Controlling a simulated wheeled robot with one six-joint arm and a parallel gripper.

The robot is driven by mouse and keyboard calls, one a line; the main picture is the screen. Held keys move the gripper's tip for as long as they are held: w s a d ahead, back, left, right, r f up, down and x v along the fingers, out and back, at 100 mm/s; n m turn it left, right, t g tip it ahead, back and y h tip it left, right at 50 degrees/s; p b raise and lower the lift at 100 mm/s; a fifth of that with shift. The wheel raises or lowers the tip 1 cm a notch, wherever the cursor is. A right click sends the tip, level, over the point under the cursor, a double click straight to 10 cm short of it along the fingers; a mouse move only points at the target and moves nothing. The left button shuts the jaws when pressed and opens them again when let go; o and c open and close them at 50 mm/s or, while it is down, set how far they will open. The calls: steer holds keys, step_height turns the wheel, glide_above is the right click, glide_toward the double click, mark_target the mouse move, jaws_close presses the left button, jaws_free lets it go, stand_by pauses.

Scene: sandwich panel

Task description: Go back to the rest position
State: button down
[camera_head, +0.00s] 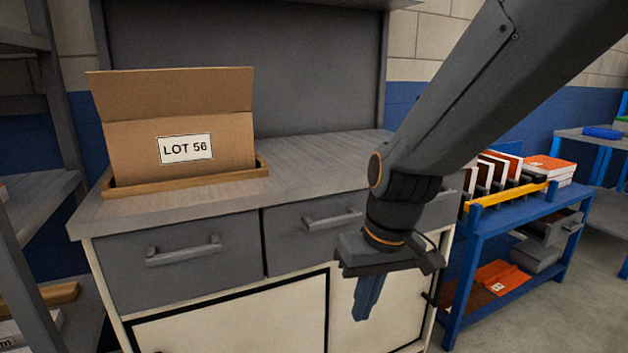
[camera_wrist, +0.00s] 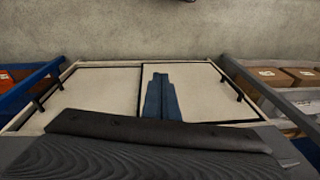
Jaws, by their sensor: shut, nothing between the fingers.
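My gripper (camera_head: 367,297) hangs at the end of my arm in the head view, pointing down in front of the cabinet's right part. Its blue fingers are together with nothing between them. In the wrist view the shut fingers (camera_wrist: 161,97) show against the cabinet's pale doors. The grey workbench cabinet (camera_head: 320,170) stands behind it, with a wood-look top, grey drawers and cream doors. The drawers look shut.
An open cardboard box (camera_head: 130,140) marked LOT 56 stands in a wooden tray (camera_head: 262,168) on the bench top. A blue cart (camera_head: 500,222) with upright panels is at right. A grey shelf (camera_head: 40,195) is at left. The bench top's right half is clear.

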steer(key=s+d+r+g+h, duration=0.1)
steer(key=s+d+r, duration=0.1)
steer(key=s, duration=0.8)
steer(key=d+r+m+p, duration=0.3)
steer(key=d+r+p, duration=0.6)
steer(key=p, duration=0.9)
steer(key=shift+r+h, duration=0.3)
steer(key=shift+r, duration=0.15)
